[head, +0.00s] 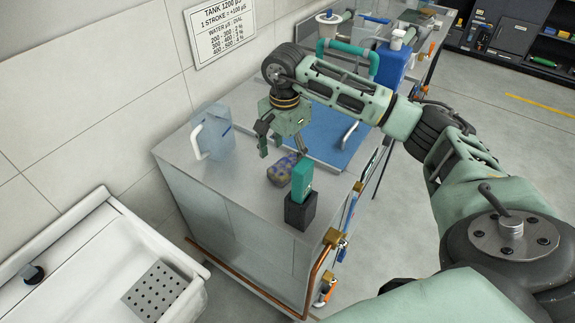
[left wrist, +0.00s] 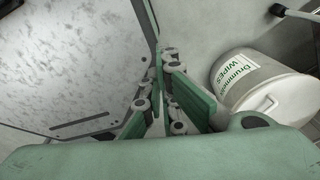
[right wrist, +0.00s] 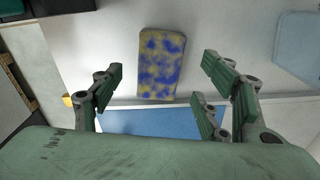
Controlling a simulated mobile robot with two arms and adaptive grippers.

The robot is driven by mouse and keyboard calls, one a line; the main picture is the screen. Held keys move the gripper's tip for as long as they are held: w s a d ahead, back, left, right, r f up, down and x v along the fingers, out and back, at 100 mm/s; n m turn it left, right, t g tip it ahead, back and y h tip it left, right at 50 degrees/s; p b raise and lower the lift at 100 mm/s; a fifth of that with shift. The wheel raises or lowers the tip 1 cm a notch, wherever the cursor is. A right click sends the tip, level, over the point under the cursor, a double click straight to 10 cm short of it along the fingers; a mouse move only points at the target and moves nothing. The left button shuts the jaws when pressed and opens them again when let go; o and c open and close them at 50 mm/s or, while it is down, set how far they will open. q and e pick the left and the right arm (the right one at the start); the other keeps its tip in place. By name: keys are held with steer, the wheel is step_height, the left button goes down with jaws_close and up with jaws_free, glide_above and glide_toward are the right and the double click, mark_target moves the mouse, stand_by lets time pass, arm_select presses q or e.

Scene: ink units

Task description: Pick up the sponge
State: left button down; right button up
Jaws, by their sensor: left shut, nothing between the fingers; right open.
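The sponge (head: 281,170) is a yellowish block with blue patches. It lies on the grey counter top, close to a teal block on a dark base. In the right wrist view the sponge (right wrist: 162,64) lies ahead of the fingers, between their lines and apart from them. My right gripper (head: 282,150) is open and empty above the counter, close to the sponge; it also shows in the right wrist view (right wrist: 160,95). My left gripper (left wrist: 163,95) is shut and empty, away from the counter top, and is not visible in the head view.
The teal block (head: 302,178) on its dark base (head: 300,211) stands beside the sponge near the counter edge. A translucent jug (head: 213,135) stands on the left. A blue mat (head: 322,131) lies behind. A wipes drum (left wrist: 265,85) is near my left gripper.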

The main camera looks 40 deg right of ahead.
mark_target(287, 164)
steer(key=f, duration=0.1)
steer(key=f+p, duration=0.1)
steer(key=shift+d+f, duration=0.2)
steer(key=shift+f, duration=1.15)
steer(key=shift+c, duration=1.1)
arm_select(q)
steer(key=shift+w+d+r, duration=0.2)
steer(key=shift+d+r, duration=0.15)
steer(key=shift+r, duration=0.4)
arm_select(e)
steer(key=c, duration=0.8)
